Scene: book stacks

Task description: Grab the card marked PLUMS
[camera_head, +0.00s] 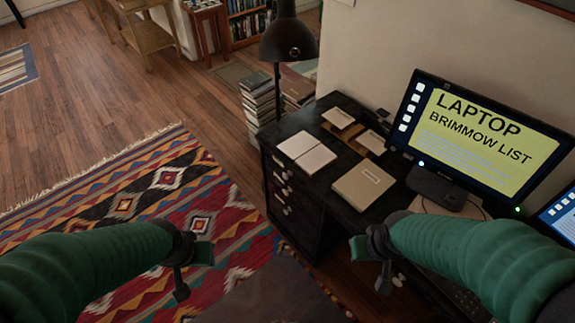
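No card with readable PLUMS lettering shows. On the black desk (325,195) lie a pale two-part card or open booklet (306,152), a small pale card (338,118) and another small pale card (372,142). A beige folder or book (363,186) with a small label lies nearer me; its label is too small to read. My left gripper (192,271) has its fingers apart, empty, over the rug, left of the desk. My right gripper (370,266) has its fingers apart, empty, in front of the desk's near side, below the beige folder in the picture.
A monitor (478,140) on the desk reads "LAPTOP BRIMMOW LIST". A second screen (562,215) is cut off at right. A black lamp (288,40) and book stacks (260,98) stand behind the desk. A patterned rug (150,190) covers the floor at left.

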